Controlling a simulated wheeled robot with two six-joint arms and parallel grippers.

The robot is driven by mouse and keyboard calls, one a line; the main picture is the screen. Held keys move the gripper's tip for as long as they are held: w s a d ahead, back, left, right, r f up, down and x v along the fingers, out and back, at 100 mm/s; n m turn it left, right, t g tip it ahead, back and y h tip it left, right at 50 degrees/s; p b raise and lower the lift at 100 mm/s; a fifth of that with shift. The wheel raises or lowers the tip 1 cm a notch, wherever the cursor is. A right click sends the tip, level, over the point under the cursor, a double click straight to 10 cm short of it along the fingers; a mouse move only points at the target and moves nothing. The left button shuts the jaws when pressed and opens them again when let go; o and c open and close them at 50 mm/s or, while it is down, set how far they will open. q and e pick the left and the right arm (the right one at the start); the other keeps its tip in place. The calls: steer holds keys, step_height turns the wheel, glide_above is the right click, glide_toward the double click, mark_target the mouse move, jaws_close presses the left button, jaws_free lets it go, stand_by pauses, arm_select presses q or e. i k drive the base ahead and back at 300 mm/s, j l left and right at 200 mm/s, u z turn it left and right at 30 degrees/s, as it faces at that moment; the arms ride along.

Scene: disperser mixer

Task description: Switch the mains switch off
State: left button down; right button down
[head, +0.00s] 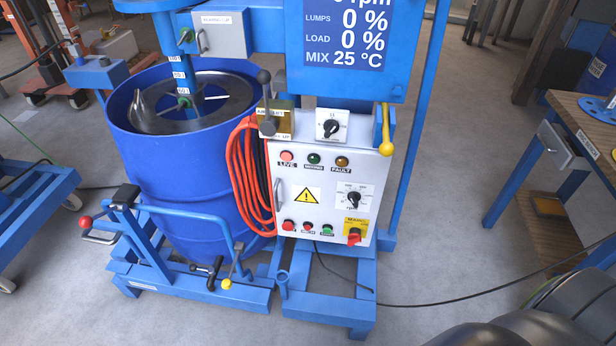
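The mains switch (354,236) is a red rotary knob on a yellow plate at the lower right of the white control panel (324,221). Its exact position is too small to read. The red LIVE lamp (287,156) is at the panel's upper left, beside a dark green lamp (314,159) and an amber FAULT lamp (342,162). I cannot tell for sure which are lit. Neither gripper is in view; only dark rounded parts, probably mine, show at the bottom right corner.
A blue drum (160,170) stands left of the panel, with an orange hose (245,180) hanging between them. A yellow-knobbed lever (386,135) stands at the panel's upper right edge. A black cable (450,303) crosses the floor. A workbench (575,120) stands at right; floor before it is clear.

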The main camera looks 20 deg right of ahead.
mark_target(353, 239)
steer(key=l+z, duration=0.15)
steer(key=z, duration=1)
steer(key=i+j, duration=0.05)
